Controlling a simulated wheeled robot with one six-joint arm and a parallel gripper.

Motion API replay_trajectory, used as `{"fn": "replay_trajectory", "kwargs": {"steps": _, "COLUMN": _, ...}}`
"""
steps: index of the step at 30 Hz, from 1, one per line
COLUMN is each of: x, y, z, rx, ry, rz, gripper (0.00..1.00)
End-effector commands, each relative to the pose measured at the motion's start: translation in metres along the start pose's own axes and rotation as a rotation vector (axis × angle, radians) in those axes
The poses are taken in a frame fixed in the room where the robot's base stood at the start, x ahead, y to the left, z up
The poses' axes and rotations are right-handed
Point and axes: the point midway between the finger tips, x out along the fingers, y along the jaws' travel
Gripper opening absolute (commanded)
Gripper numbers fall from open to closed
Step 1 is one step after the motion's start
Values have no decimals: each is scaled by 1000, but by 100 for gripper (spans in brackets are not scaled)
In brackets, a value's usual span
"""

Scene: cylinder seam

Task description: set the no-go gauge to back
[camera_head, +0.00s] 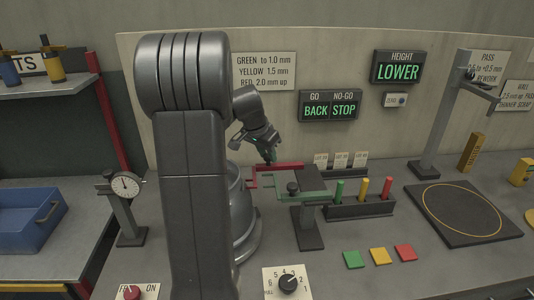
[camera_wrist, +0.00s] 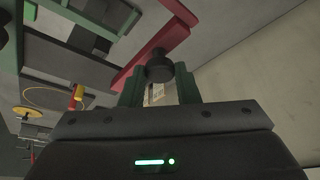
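The red no-go gauge (camera_head: 280,167) is a fork-shaped bar at the back of the bench, just above the green gauge (camera_head: 312,197). My gripper (camera_head: 271,160) reaches down to the red gauge's left part from behind. The display (camera_head: 330,105) reads GO BACK and NO-GO STOP. The far end of the red gauge is partly hidden.
A rack (camera_head: 362,205) with green, yellow and red pins stands right of the gauges. A dial gauge (camera_head: 125,187) stands at left. Green, yellow and red tiles (camera_head: 379,256) lie in front. A black plate (camera_head: 460,212) lies at right, under a post.

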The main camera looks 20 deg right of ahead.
Motion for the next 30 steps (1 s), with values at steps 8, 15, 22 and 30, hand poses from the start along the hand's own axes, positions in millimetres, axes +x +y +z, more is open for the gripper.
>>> {"fn": "replay_trajectory", "kwargs": {"steps": 8, "x": 5, "y": 13, "z": -12, "rx": 4, "ry": 1, "rz": 1, "gripper": 0}}
{"fn": "replay_trajectory", "kwargs": {"steps": 15, "x": 14, "y": 37, "z": -34, "rx": 2, "ry": 1, "rz": 0, "gripper": 0}}
{"fn": "replay_trajectory", "kwargs": {"steps": 22, "x": 14, "y": 39, "z": -36, "rx": 0, "ry": 2, "rz": 1, "gripper": 0}}
{"fn": "replay_trajectory", "kwargs": {"steps": 30, "x": 14, "y": 39, "z": -36, "rx": 0, "ry": 2, "rz": 1, "gripper": 50}}
